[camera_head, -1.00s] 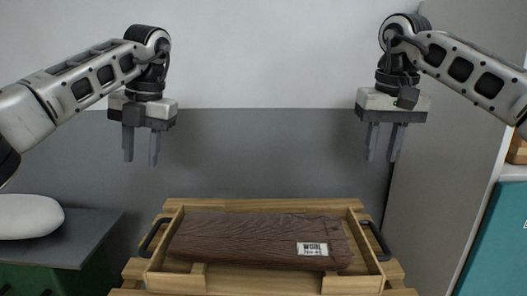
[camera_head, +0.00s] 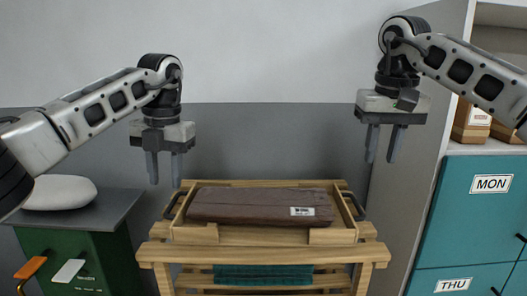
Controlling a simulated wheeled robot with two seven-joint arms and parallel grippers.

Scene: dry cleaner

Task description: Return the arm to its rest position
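My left gripper (camera_head: 164,168) hangs fingers down in front of the wall, above and left of the wooden tray (camera_head: 193,233). Its two fingers are apart with nothing between them. My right gripper (camera_head: 382,144) also hangs fingers down, above and right of the tray. Its fingers are apart and empty. The tray holds a folded brown garment (camera_head: 245,205) with a white label and has dark handles at its sides. Neither gripper appears to touch the tray or garment.
The tray sits on a wooden rack (camera_head: 155,253) with a teal folded cloth (camera_head: 262,275) on a lower level. A green cabinet (camera_head: 105,262) with a white rounded object (camera_head: 62,192) on top stands left. Teal compartments marked MON (camera_head: 470,215) and THU stand right, below wooden boxes (camera_head: 470,122).

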